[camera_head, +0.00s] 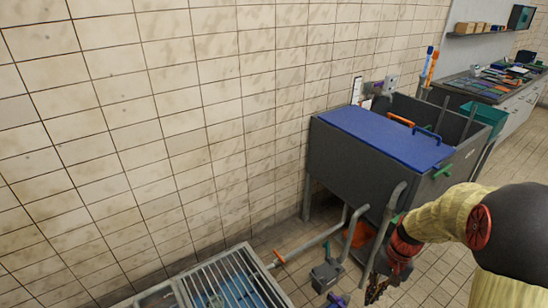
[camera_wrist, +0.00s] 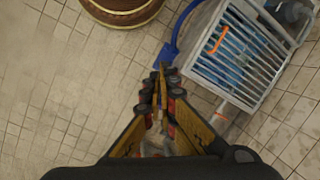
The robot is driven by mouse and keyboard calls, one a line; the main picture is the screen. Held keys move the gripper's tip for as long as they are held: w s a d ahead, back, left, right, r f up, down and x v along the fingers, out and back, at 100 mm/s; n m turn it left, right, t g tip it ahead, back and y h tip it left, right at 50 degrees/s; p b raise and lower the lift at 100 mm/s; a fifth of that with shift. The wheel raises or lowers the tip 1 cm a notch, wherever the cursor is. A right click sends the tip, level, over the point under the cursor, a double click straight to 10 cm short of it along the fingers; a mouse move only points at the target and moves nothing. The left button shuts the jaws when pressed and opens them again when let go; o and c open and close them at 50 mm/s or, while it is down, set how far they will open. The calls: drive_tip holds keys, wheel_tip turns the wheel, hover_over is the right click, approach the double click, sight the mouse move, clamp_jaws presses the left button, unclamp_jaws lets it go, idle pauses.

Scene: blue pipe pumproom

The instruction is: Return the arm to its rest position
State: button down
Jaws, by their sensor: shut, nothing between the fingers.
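My arm, in a cream sleeve with red joints, reaches in from the lower right of the head view. My gripper (camera_head: 374,290) hangs low at its end, in front of the grey tank, and is partly cut off by the bottom edge. In the wrist view my gripper (camera_wrist: 161,72) has its yellow fingers together, with nothing seen held between them. It points at the tiled floor. The blue piece by the fingertips (camera_wrist: 168,55) overlaps them in the picture; I cannot tell whether they touch.
A grey tank (camera_head: 335,155) with a blue lid (camera_head: 385,137) stands against the tiled wall. A grated frame (camera_head: 235,280) lies low at the bottom; the wrist view shows a grate (camera_wrist: 240,55) at right. A bent grey pipe (camera_head: 385,225) rises beside my gripper. Floor at right is open.

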drive_tip(key=s+a+r+n+t+h, duration=0.1)
drive_tip(key=s+a+r+t, duration=0.1)
drive_tip(key=s+r, duration=0.3)
drive_tip(key=s+a+r+n+t+p, duration=0.1)
drive_tip(key=s+a+r, duration=0.3)
drive_tip(key=r, duration=0.9)
drive_tip(key=s+a+r+n+t+h+p, duration=0.1)
drive_tip(key=s+a+r+n+t, duration=0.1)
drive_tip(key=r, duration=0.8)
drive_tip(key=s+a+t, duration=0.1)
drive_tip(key=s+t, duration=0.1)
drive_tip(key=s, duration=0.1)
drive_tip(key=shift+s+a+n+h, duration=0.3)
drive_tip(key=shift+a, duration=0.1)
drive_tip(key=shift+a, duration=0.15)
